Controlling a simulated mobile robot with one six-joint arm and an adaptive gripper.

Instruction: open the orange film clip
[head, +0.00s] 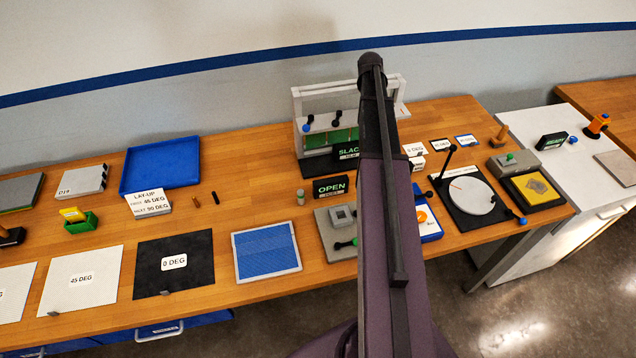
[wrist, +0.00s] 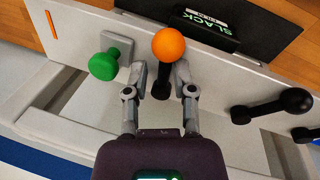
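The orange film clip shows in the wrist view as an orange ball knob (wrist: 169,43) on a short black stem, in front of a pale grey rail (wrist: 70,30). My gripper (wrist: 161,76) has its two fingers spread, one on each side of the black stem, just below the ball. A gap shows between each fingertip and the stem, though contact on the right is hard to judge. In the head view my arm covers the clip and my gripper's fingers.
A green knob (wrist: 103,66) stands close left of the clip. Black levers (wrist: 268,106) lie to the right on the same rail. A SLACK sign (wrist: 210,22) is behind. In the head view, the grey frame (head: 310,92) stands at the table's back, with an OPEN sign (head: 331,187) in front.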

